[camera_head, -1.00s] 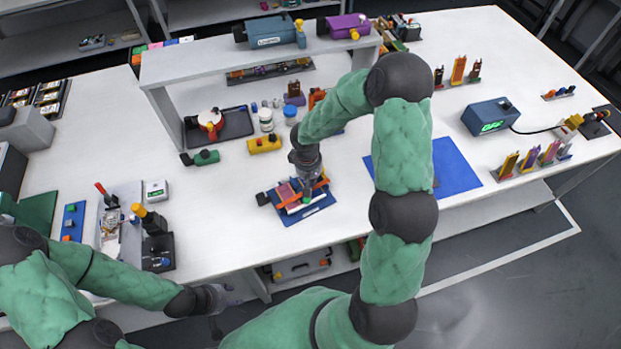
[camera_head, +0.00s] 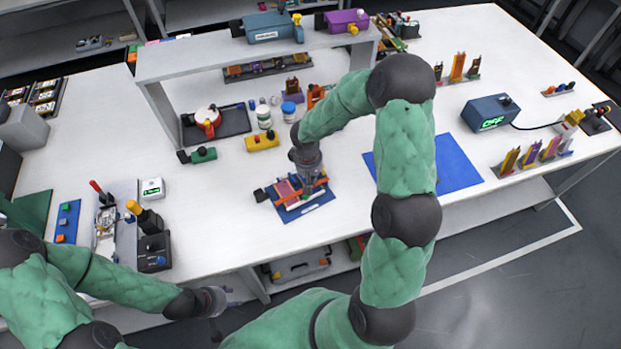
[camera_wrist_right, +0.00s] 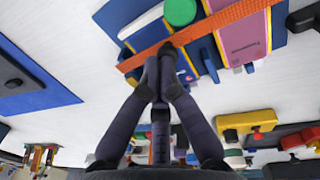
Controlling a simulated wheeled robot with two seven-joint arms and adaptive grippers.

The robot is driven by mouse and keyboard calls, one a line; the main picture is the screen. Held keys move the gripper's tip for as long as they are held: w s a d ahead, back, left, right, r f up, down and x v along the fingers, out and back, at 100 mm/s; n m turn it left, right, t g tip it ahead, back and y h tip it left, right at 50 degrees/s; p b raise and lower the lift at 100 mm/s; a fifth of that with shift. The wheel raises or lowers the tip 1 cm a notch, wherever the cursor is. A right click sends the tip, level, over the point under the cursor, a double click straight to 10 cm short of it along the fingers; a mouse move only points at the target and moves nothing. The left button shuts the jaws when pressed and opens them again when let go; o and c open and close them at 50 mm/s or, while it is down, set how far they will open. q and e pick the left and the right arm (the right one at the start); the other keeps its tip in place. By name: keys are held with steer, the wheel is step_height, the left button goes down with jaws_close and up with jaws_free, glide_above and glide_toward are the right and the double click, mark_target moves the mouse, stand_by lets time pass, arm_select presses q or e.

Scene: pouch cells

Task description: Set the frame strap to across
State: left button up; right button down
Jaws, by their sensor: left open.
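A blue frame board (camera_head: 291,212) lies on the white table, left of the blue mat. A pink pouch cell (camera_wrist_right: 242,35) lies on it. An orange strap (camera_wrist_right: 215,22) runs diagonally over the board and across the cell in the right wrist view. My right gripper (camera_wrist_right: 166,52) points down at the board, its fingertips together at the strap near its lower left end; they look shut on it, though the grip itself is partly hidden. The right gripper also shows in the head view (camera_head: 310,178). My left gripper (camera_head: 232,300) is open and empty, off the table's front edge.
A blue mat (camera_head: 455,165) lies to the right. A yellow block (camera_head: 262,142) and white jars (camera_head: 264,117) stand behind the board, below a raised shelf (camera_head: 255,58).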

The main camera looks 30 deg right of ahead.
steer(key=shift+s+a+f, duration=0.1)
steer(key=shift+s+f, duration=0.3)
steer(key=shift+s, duration=0.05)
steer(key=shift+w+r+p, duration=0.1)
steer(key=shift+r+p, duration=0.3)
steer(key=shift+r, duration=0.1)
steer(key=shift+w+r+p, duration=0.15)
steer(key=shift+r+p, duration=0.2)
steer(key=shift+r, duration=0.3)
steer(key=r+p, duration=0.1)
steer(key=r, duration=0.1)
steer(key=r+p, duration=0.1)
steer(key=r, duration=0.1)
steer(key=shift+d, duration=0.2)
step_height(320, 180, up, 9)
steer(key=p, duration=0.1)
steer(key=shift+f, duration=0.15)
